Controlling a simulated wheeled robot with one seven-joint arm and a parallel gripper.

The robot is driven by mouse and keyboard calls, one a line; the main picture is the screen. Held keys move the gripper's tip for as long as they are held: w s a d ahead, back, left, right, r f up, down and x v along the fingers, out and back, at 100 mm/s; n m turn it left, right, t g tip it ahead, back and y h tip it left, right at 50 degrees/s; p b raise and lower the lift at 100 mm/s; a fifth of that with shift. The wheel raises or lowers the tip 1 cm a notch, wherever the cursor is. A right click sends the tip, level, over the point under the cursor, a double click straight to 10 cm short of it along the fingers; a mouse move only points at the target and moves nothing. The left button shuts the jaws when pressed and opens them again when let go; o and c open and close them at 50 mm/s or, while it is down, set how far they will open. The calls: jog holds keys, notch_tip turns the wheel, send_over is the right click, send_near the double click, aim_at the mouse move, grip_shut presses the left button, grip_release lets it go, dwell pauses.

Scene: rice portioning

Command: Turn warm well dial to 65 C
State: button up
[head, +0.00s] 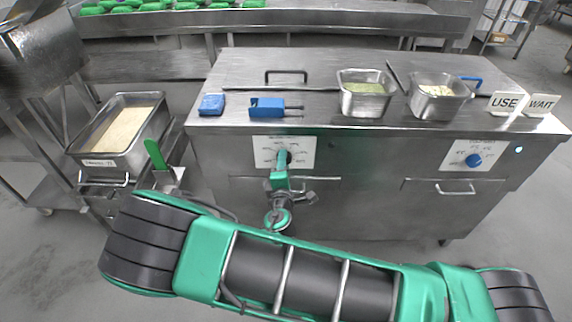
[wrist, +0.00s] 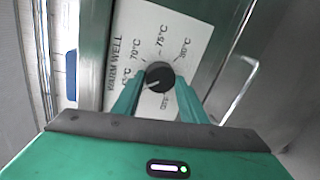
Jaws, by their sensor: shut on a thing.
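The warm well dial (wrist: 159,77) is a round black knob on a white plate marked WARM WELL. In the wrist view the plate is turned sideways, with 70 and 75 °C readable and another mark partly covered by my left finger. The knob's white line points to the lower left in that view, toward the covered area; I cannot tell the exact mark. My gripper (wrist: 160,100) is shut on the dial, one green finger at each side. In the head view my gripper (head: 281,168) is at the dial plate (head: 303,146) on the counter front, mostly covering the knob.
A second plate with a blue dial (head: 474,160) is on the right of the steel counter (head: 330,115). On top are two steel pans (head: 363,105), blue items (head: 267,107) and USE and WAIT signs (head: 505,102). A rice pan (head: 120,130) stands left.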

jog(key=shift+d+f+m+y, duration=0.1)
jog(key=shift+d+m+y, duration=0.1)
jog(key=shift+m, duration=0.6)
jog(key=shift+d+m+y, duration=0.1)
jog(key=shift+m+y, duration=0.1)
jog(key=shift+m, duration=0.6)
jog(key=o, duration=1.1)
jog(key=shift+w, duration=0.1)
jog(key=shift+c, duration=0.2)
jog(key=shift+a, duration=0.1)
jog(key=s+r, duration=0.1)
jog(key=s, duration=0.9)
jog(key=shift+s+r, duration=0.25)
jog(key=shift+s, duration=0.1)
